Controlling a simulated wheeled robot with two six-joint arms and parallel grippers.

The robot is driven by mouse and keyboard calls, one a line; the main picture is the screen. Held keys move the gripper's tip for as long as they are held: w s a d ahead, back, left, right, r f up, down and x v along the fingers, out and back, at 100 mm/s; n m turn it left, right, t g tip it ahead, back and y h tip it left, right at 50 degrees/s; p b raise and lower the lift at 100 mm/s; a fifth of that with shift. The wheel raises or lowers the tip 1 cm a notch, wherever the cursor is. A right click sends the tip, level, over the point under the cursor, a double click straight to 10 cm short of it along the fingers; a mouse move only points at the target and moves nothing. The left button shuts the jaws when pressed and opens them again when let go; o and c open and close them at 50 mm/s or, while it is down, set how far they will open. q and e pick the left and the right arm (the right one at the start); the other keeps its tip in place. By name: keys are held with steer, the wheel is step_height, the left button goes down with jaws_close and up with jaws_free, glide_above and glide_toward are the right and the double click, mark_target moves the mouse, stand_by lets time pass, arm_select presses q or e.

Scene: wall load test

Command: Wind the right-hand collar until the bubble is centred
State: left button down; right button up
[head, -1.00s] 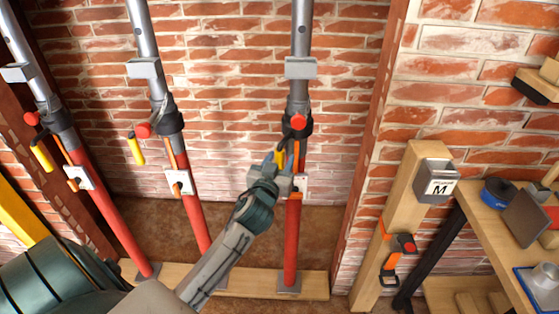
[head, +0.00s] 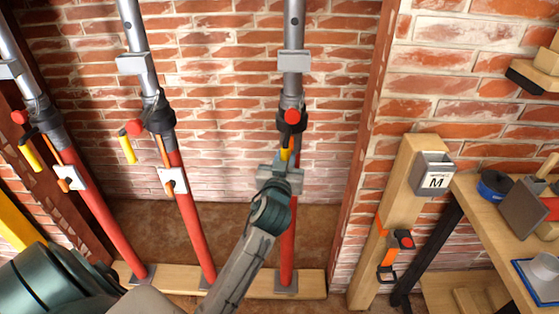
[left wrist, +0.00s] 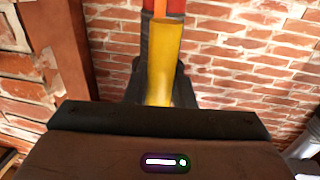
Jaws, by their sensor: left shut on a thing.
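Three red-and-grey props stand against the brick wall. The right-hand prop's dark collar (head: 291,118) has a red knob and a yellow handle (head: 284,153). My left gripper (head: 281,163) is shut on this handle, in front of the red tube and just below the collar. In the left wrist view the yellow handle (left wrist: 164,62) stands upright, its lower end running down behind the dark gripper edge. The small white plate on this prop is mostly hidden by my gripper, and I cannot make out a bubble. My right gripper is out of view.
The middle prop (head: 190,225) and left prop (head: 88,205) carry yellow handles and white plates. A wooden post (head: 407,190) with a box marked M stands right of the bay. A workbench (head: 480,205) with several items is at far right. A timber sole plate (head: 255,283) runs under the props.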

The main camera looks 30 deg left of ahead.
arm_select(q)
steer(key=c, duration=1.3)
jaws_free()
steer(key=shift+w+d, duration=0.1)
steer(key=b+v, duration=0.2)
steer(key=v, duration=0.8)
steer(key=shift+s+d, duration=0.1)
steer(key=shift+s, duration=0.3)
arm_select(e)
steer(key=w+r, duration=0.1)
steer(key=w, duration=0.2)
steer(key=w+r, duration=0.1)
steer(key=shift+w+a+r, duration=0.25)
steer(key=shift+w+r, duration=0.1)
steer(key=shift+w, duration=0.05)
